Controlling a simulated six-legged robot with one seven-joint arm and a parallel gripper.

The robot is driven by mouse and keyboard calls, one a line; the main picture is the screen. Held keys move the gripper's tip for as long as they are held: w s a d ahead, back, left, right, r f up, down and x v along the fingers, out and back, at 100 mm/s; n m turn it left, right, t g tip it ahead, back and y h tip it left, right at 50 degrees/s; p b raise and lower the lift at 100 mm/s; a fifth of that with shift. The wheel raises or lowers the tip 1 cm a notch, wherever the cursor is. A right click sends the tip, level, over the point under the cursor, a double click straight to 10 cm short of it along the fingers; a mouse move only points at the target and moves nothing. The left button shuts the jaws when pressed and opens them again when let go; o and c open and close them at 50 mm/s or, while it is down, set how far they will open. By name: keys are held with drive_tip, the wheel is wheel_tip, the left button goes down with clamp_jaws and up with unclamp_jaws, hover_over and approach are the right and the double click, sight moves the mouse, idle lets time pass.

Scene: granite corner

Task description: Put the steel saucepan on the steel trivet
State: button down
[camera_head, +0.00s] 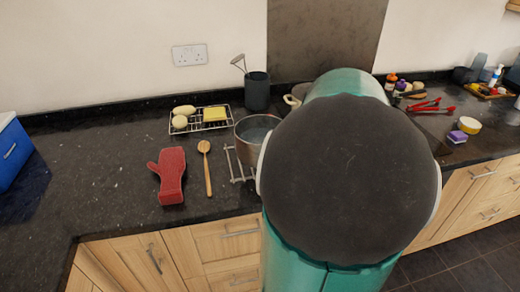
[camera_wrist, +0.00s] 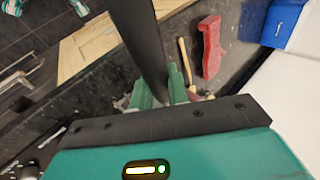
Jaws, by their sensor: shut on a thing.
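The steel saucepan (camera_head: 248,136) shows in the head view just left of my arm, which hides its right side. The steel trivet (camera_head: 237,179) shows as thin bars at the saucepan's left and front. The saucepan overlaps it in the picture; I cannot tell whether they touch. In the wrist view my gripper (camera_wrist: 163,94) has its green fingers closed around the end of a long dark bar, which looks like the saucepan's handle (camera_wrist: 143,42). The saucepan's body is hidden there. The head view does not show my gripper.
A wooden spoon (camera_head: 207,170) and a red oven mitt (camera_head: 172,178) lie left of the trivet. A wire rack (camera_head: 212,125) with a yellow block stands behind, beside a dark utensil pot (camera_head: 257,92). A blue box (camera_head: 12,150) is far left. Counter between box and mitt is clear.

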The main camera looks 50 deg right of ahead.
drive_tip(key=shift+w+d+f, duration=0.15)
drive_tip(key=shift+w+f, duration=0.45)
drive_tip(key=shift+f, duration=0.6)
drive_tip(key=shift+w+d+f, duration=0.1)
drive_tip(key=shift+w+f, duration=0.55)
drive_tip(key=shift+f, duration=0.6)
drive_tip(key=shift+w+d+f, duration=0.15)
drive_tip(key=shift+w+f, duration=0.45)
drive_tip(key=shift+f, duration=0.6)
drive_tip(key=c, duration=1.3)
unclamp_jaws()
drive_tip(key=shift+s, duration=0.1)
drive_tip(key=shift+c, duration=0.2)
drive_tip(key=v, duration=1.2)
